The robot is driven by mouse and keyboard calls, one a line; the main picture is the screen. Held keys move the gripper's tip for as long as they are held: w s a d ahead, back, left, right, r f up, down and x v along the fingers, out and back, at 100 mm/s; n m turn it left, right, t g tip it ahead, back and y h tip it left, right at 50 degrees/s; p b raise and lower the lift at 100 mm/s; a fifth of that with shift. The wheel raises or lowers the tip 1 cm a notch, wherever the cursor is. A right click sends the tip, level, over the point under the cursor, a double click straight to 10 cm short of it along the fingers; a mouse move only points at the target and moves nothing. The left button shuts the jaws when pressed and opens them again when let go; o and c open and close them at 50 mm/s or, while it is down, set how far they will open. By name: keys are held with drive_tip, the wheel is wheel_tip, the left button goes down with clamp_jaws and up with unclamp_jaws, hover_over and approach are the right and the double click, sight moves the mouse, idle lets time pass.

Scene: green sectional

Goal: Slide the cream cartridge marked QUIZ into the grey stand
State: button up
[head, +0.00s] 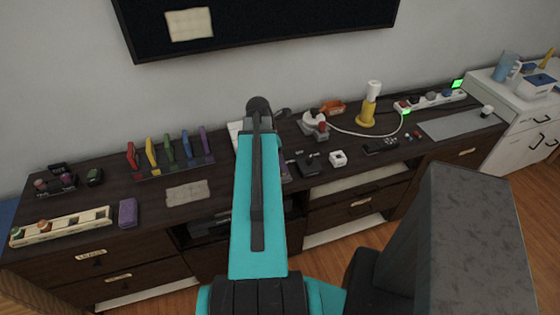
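My gripper (268,108) is at the far end of my teal arm, over the back of the dark sideboard (225,208). It is small and dark, and I cannot tell whether its fingers are open or shut. I cannot read a QUIZ mark anywhere. A small white block with a dark spot (338,158) lies right of my arm, and a white piece (235,133) is partly hidden behind the arm. I cannot tell whether either is the cream cartridge. A dark blocky device (307,165) sits left of the white block. I cannot make out the grey stand for certain.
A rack with several upright coloured pieces (170,152) stands at left, near a beige cloth (187,192), a purple block (128,213) and a cream tray (62,227). A yellow-based lamp (367,108), power strip (432,102) and grey mat (458,123) are at right.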

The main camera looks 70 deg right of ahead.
drive_tip(key=b+v, duration=0.2)
drive_tip(key=v, duration=0.9)
drive_tip(key=shift+r, duration=0.35)
idle(1.0)
